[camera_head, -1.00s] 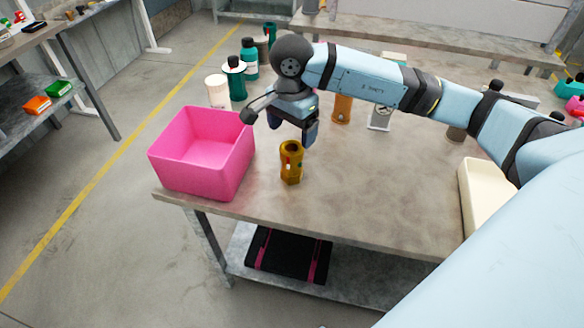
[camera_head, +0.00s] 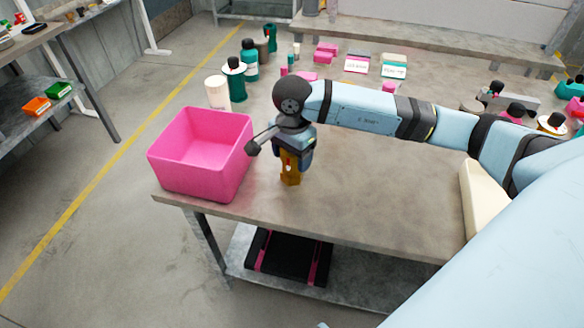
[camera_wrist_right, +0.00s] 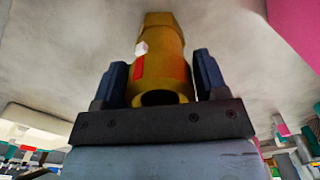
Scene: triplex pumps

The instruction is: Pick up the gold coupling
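The gold coupling (camera_head: 290,179) stands upright on the table, close to its front edge and right of the pink bin. My right gripper (camera_head: 292,164) is over it from above and hides its upper part. In the right wrist view the coupling (camera_wrist_right: 162,65) lies between the two dark blue fingers of the gripper (camera_wrist_right: 161,76). The fingers are open, one on each side, with a gap visible at the right finger. A red mark and a small white patch show on the coupling's side. My left gripper is not in view.
The pink bin (camera_head: 199,155) stands at the table's left front corner, close to my right gripper. A white cylinder (camera_head: 217,93) and teal bottles (camera_head: 235,80) stand behind it. A cream tray (camera_head: 483,197) is at the right. The table's front middle (camera_head: 390,205) is clear.

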